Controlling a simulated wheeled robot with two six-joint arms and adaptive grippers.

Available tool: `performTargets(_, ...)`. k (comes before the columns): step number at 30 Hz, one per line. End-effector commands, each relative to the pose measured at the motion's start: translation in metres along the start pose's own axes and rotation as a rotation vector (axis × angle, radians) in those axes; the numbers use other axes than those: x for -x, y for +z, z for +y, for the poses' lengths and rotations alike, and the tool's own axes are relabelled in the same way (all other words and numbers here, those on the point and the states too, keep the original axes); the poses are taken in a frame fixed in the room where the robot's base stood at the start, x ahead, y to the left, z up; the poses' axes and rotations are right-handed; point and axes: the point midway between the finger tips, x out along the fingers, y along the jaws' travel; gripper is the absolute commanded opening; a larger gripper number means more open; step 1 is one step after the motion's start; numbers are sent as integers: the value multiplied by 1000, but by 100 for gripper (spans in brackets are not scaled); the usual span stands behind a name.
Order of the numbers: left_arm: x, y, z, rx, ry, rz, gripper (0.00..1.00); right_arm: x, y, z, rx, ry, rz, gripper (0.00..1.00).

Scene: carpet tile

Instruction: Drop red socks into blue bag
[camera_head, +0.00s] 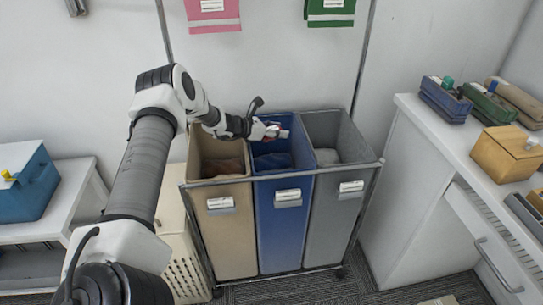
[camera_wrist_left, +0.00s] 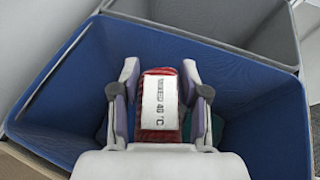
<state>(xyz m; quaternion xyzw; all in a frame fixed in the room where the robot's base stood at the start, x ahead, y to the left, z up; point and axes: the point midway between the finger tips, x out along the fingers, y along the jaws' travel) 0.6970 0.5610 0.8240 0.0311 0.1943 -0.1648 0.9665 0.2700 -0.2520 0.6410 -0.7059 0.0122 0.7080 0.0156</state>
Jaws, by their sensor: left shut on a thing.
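My left gripper (camera_head: 272,132) is over the open top of the blue bag (camera_head: 283,224), the middle one of three bags. In the left wrist view my gripper (camera_wrist_left: 160,100) is shut on red socks (camera_wrist_left: 181,88), held between its two fingers. A white label with dark print, partly readable as "40 °C", covers most of the socks' upper face. The blue bag's walls (camera_wrist_left: 75,95) surround the gripper in that view. Some dark cloth lies low inside the bag, mostly hidden. My right gripper is not in view.
A tan bag (camera_head: 233,233) stands left of the blue one and a grey bag (camera_head: 332,222) right of it, all in a metal frame. A white counter (camera_head: 425,112) with boxes is at right. A blue box (camera_head: 28,185) sits on a white table at left.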

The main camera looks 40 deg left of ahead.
Motion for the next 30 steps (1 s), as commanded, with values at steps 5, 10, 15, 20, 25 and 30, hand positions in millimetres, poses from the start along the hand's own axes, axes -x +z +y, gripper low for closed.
performTargets(5,-3,-7,0,-1,-1,-2,10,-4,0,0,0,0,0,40)
performTargets(10,-3,-6,0,-1,-1,-2,10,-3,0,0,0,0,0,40)
performTargets(15,-3,-6,0,-1,0,-2,74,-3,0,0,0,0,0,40)
performTargets(20,-3,-6,0,-1,0,-2,74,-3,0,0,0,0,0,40)
performTargets(25,5,-6,2,1,3,-2,74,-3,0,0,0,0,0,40)
performTargets(30,39,-5,2,5,5,-8,74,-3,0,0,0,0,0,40)
